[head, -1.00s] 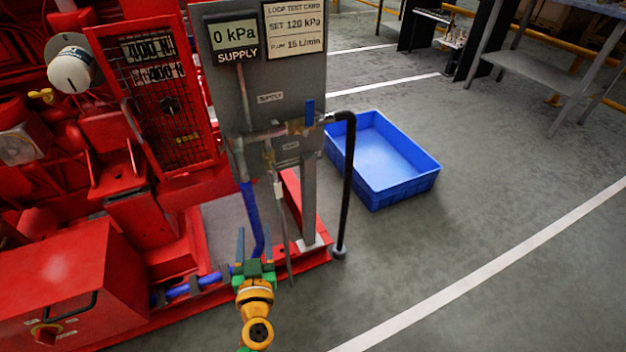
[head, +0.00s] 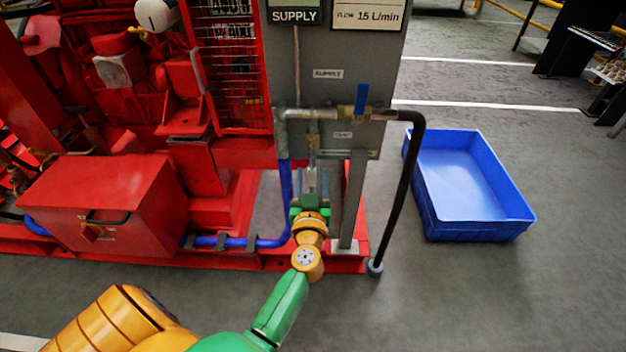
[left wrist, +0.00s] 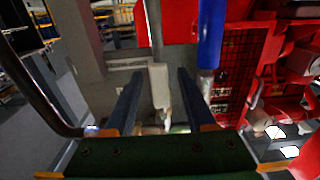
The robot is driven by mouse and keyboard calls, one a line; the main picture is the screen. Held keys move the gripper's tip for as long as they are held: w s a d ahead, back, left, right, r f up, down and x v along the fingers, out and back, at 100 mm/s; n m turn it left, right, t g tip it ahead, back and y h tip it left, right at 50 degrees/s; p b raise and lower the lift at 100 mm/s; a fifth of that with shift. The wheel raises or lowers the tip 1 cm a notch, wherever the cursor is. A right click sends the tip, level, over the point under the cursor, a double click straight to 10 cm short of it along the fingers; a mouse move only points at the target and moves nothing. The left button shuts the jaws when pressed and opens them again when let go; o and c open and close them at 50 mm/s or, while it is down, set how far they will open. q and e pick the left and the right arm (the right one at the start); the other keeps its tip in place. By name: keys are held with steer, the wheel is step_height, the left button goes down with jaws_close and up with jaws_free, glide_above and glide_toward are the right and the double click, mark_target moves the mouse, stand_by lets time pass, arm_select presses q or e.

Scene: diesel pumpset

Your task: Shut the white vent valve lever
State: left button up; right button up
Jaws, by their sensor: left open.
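The white vent valve lever (left wrist: 160,85) shows in the left wrist view, standing between the two blue fingers of my left gripper (left wrist: 160,100). Gaps show on both sides of the lever, so the fingers do not appear to touch it. In the head view my left gripper (head: 311,190) is open just below the small brass vent valve (head: 313,140) on the grey panel. There the lever (head: 309,178) shows only as a small pale piece, partly hidden by the gripper. My right gripper is not in view.
A blue-handled supply valve (head: 361,99) sits on the pipe above. A black hose (head: 405,190) hangs to the right and a blue hose (head: 286,195) runs close on the left. A blue crate (head: 470,180) stands on the floor. The red pumpset (head: 110,200) fills the left.

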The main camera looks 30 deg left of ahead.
arm_select(q)
steer(key=shift+c, duration=0.2)
jaws_close()
stand_by(1.2)
